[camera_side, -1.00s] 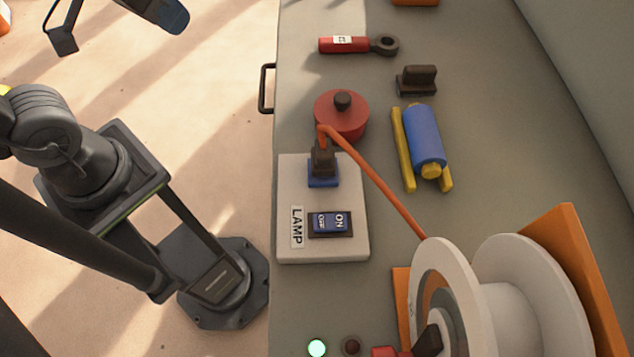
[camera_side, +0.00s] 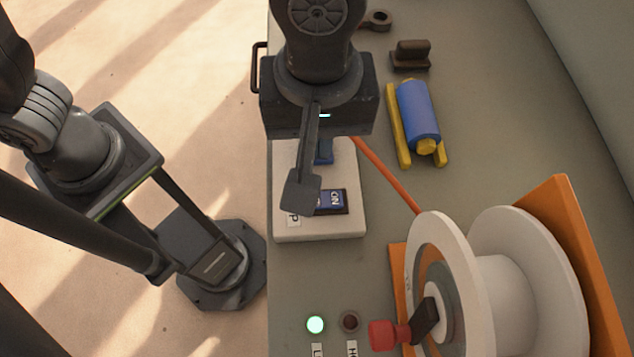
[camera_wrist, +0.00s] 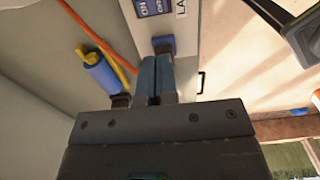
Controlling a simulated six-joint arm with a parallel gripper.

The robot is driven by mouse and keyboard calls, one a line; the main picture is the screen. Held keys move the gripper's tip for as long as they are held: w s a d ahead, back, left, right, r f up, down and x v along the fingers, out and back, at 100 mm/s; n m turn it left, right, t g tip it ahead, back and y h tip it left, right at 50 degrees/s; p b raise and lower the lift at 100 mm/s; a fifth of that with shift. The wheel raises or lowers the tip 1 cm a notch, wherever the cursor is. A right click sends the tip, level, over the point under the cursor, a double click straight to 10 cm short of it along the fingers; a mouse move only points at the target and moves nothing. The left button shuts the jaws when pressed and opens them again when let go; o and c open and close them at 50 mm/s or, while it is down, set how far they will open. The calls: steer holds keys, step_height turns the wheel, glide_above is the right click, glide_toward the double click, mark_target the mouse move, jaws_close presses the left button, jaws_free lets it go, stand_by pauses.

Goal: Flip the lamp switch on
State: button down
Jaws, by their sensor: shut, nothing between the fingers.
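The lamp box is a light panel (camera_side: 350,222) on the bench with a blue rocker switch (camera_side: 335,202) marked ON. In the side view my gripper (camera_side: 302,192) is shut and empty, its fingers over the left part of the switch and hiding it. I cannot tell if they touch it. In the wrist view the switch (camera_wrist: 152,6) shows at the top edge beside the box's label, and my shut fingers (camera_wrist: 156,65) point toward the box. A blue socket (camera_side: 324,152) sits on the box, partly hidden behind my gripper.
An orange cable (camera_side: 390,178) runs from the box area toward a large white reel (camera_side: 500,270) on an orange stand. A blue roller (camera_side: 418,112) lies at the back right.

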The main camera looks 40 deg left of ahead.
stand_by(0.3)
glide_above(327, 197)
steer(key=s+a, duration=0.1)
step_height(327, 197, down, 10)
steer(key=shift+r, duration=0.25)
steer(key=shift+w+r, duration=0.1)
steer(key=shift+w+d+r, duration=0.25)
steer(key=shift+w+d, duration=0.15)
steer(key=shift+d, duration=0.1)
steer(key=shift+r, duration=0.1)
step_height(327, 197, up, 14)
steer(key=w+d, duration=0.1)
steer(key=shift+w+d, duration=0.2)
stand_by(0.3)
